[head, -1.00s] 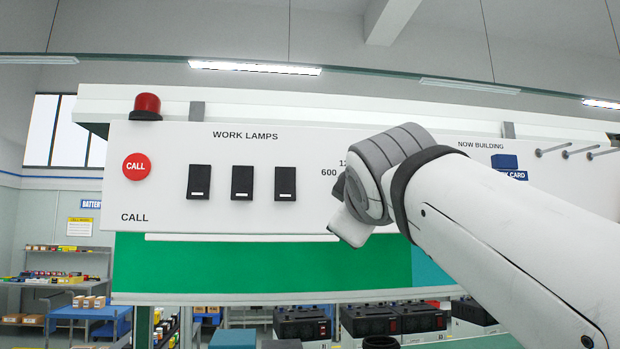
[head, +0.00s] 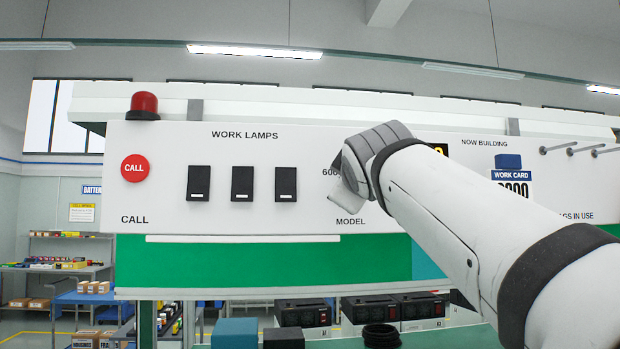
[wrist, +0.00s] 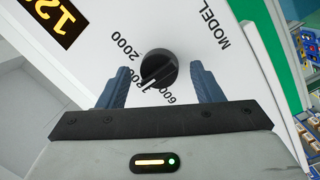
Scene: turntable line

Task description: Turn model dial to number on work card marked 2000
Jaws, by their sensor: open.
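The black model dial (wrist: 158,66) shows in the wrist view on the white panel, its pale pointer line aimed to the lower left. The number 2000 (wrist: 127,48) is printed to its upper left and 600 (wrist: 172,98) below it; the label between is partly covered. My gripper (wrist: 161,70) is open, with one blue-grey finger on each side of the dial; contact is not clear. In the head view my gripper (head: 350,178) hides the dial. The work card (head: 511,186) hangs at the right; its number ends in 000, its first digit partly hidden by my arm.
Several black lamp switches (head: 242,184) and a red CALL button (head: 135,168) are on the panel to the left. A black display with yellow digits (wrist: 55,20) is near the dial. Pegs (head: 570,148) stick out at the far right.

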